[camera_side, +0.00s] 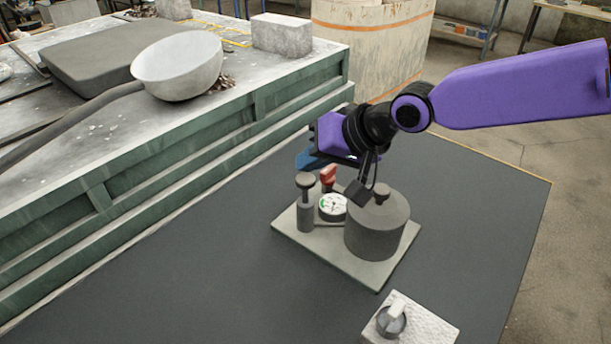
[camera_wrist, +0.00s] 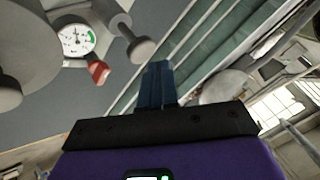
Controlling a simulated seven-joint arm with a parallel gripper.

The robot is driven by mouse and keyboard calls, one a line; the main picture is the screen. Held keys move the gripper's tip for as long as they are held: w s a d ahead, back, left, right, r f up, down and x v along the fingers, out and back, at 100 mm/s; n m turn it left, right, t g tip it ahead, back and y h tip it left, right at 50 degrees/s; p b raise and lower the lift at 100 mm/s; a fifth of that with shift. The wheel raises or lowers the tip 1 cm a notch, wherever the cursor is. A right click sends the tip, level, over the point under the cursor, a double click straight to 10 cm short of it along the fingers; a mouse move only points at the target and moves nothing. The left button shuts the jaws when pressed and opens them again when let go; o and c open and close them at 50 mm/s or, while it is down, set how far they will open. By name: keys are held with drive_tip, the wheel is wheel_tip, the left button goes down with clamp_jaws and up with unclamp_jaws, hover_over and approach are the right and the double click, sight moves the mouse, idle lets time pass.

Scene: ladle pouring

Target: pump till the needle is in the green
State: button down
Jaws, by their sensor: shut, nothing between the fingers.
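A pump plunger with a round grey knob (camera_side: 305,180) stands upright on a pale base plate (camera_side: 373,275), beside a white gauge (camera_side: 333,207), a red lever (camera_side: 328,174) and a grey tank (camera_side: 376,235). The wrist view shows the gauge (camera_wrist: 76,40) with a green arc on its right side. Its thin needle looks to lie outside the green, but is too small to read surely. My gripper (camera_side: 303,160) is shut and empty, its blue fingers above and behind the plunger knob, apart from it. In the wrist view the fingertips (camera_wrist: 157,66) are right of the knob (camera_wrist: 143,51).
A pale block with a grey dial and white handle (camera_side: 393,318) sits at the front. A ladle with a white bowl (camera_side: 180,68) lies on the green-sided bench (camera_side: 225,120) at left. The dark tabletop (camera_side: 200,265) is clear left of the plate.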

drive_tip(key=shift+r, duration=0.2)
drive_tip(key=shift+r, duration=2.45)
drive_tip(key=s+d+f+n+g+h, duration=0.2)
drive_tip(key=s+d+f+n, duration=0.1)
drive_tip(key=s+d, duration=0.7)
drive_tip(key=s+d+f+n+g+h, duration=0.1)
drive_tip(key=s+d+f+n, duration=0.3)
drive_tip(key=s+d, duration=0.6)
drive_tip(key=s+d+f+n+g+h, duration=0.2)
drive_tip(key=s+d, duration=0.8)
drive_tip(key=d, duration=1.3)
drive_tip(key=shift+s+d+f+n+g+h, duration=0.3)
drive_tip(key=shift+f+n+h, duration=0.5)
drive_tip(key=shift+n, duration=0.4)
drive_tip(key=shift+w+r, duration=0.1)
drive_tip(key=shift+r, duration=0.05)
wheel_tip(320, 180, up, 14)
drive_tip(key=m+t+y, duration=0.6)
drive_tip(key=m+y, duration=0.1)
drive_tip(key=m, duration=0.4)
hover_over(312, 180)
drive_tip(key=shift+w+a, duration=0.1)
